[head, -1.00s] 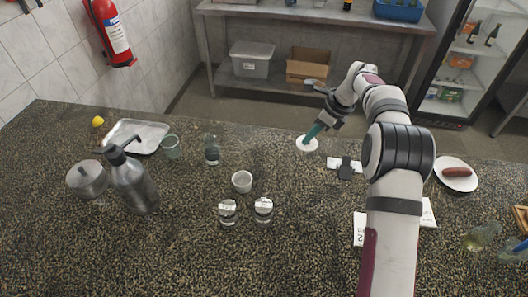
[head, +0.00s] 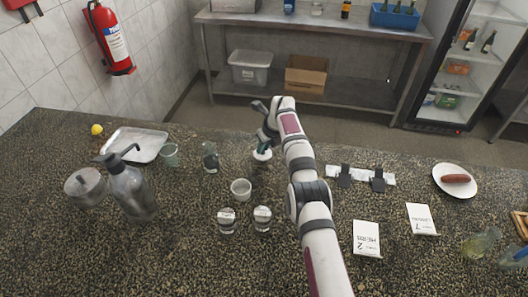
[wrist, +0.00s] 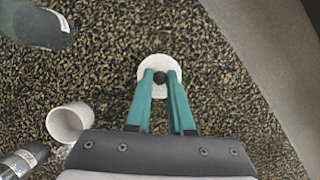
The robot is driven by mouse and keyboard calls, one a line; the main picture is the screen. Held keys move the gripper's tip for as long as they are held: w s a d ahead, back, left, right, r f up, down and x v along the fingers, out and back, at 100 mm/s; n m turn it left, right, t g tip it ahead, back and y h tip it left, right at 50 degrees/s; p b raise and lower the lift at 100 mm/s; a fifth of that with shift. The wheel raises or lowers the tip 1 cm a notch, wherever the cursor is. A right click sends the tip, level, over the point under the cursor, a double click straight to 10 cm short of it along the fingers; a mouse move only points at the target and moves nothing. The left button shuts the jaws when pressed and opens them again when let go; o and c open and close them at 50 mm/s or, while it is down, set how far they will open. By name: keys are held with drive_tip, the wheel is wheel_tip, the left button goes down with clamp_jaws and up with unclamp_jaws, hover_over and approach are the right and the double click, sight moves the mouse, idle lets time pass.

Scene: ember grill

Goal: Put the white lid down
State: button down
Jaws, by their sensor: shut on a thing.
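The white lid (wrist: 156,66) is a round disc with a black knob. My gripper (wrist: 160,77) is shut on the knob with its teal fingers, and the lid shows beneath and around the fingertips. In the head view the lid (head: 262,155) is near the far edge of the counter, right of the grey-green bottle. My gripper (head: 264,143) is above it there, partly covered by my arm. I cannot tell whether the lid touches the counter or hangs just over it.
A white cup (head: 241,189) and two glass jars (head: 227,221) stand nearer on the speckled counter (head: 180,250). A bottle (head: 210,157) stands left of the lid. Two cards (head: 367,239) and a plate with a sausage (head: 455,193) are at the right.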

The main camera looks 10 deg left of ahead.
wheel_tip(320, 180, down, 2)
drive_tip(key=shift+f, duration=0.25)
drive_tip(key=c, duration=0.8)
unclamp_jaws()
